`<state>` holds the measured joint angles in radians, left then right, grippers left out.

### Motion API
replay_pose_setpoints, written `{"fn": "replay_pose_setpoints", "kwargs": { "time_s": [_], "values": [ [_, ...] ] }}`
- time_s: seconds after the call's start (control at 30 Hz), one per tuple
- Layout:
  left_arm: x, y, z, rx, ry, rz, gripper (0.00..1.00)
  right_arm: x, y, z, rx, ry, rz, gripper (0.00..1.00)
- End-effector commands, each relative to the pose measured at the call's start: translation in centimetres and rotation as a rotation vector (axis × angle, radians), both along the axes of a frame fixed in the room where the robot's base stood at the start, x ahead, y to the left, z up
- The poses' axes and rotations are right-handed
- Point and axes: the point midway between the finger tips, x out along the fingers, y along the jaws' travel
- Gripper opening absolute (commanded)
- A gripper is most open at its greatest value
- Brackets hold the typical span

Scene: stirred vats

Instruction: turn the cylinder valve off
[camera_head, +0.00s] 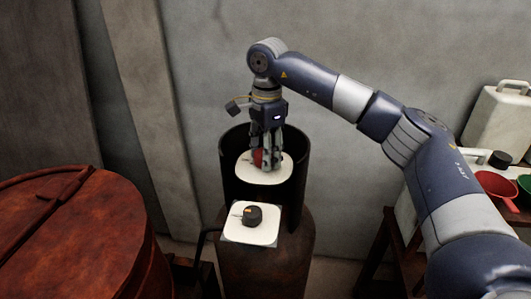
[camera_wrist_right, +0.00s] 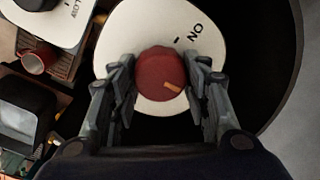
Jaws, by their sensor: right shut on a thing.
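The cylinder (camera_head: 262,262) is a dark, rusty gas bottle with a dark open collar (camera_head: 300,160) around its top. Inside the collar sits a white plate (camera_head: 245,175) with a red valve knob (camera_head: 257,157) on it. In the right wrist view the red knob (camera_wrist_right: 158,72) has an orange mark at its lower right edge. The word ON and a tick are printed on the white plate (camera_wrist_right: 205,55), above and right of the knob. My right gripper (camera_head: 266,162) reaches down into the collar, its fingers on both sides of the knob, shut on it. My left gripper is not in view.
A second white plate with a black knob (camera_head: 252,214) is in front of the collar. A large rusty red vat (camera_head: 75,235) stands at left. A stand at right holds a white canister (camera_head: 497,120), a red cup (camera_head: 495,186) and a green one. A wall is behind.

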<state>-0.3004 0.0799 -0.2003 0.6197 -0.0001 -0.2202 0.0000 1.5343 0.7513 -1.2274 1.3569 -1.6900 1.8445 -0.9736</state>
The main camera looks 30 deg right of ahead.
Motion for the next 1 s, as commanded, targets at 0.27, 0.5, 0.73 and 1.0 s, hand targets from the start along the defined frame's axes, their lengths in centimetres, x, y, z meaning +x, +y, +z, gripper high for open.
{"fn": "replay_pose_setpoints", "kwargs": {
  "time_s": [0.27,0.5,0.73,1.0],
  "values": [
    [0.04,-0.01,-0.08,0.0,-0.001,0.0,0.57,-0.03,0.02,-0.07,-0.001,0.001,-0.052,0.19],
    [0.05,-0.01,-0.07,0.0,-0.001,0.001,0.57,-0.04,0.01,-0.08,-0.001,0.001,-0.057,0.2],
    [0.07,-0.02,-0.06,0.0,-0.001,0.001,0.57,-0.04,0.0,-0.07,-0.001,0.001,-0.057,0.59],
    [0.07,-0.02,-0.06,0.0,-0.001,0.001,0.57,-0.03,0.0,-0.03,0.0,0.001,-0.056,0.64]
  ]
}}
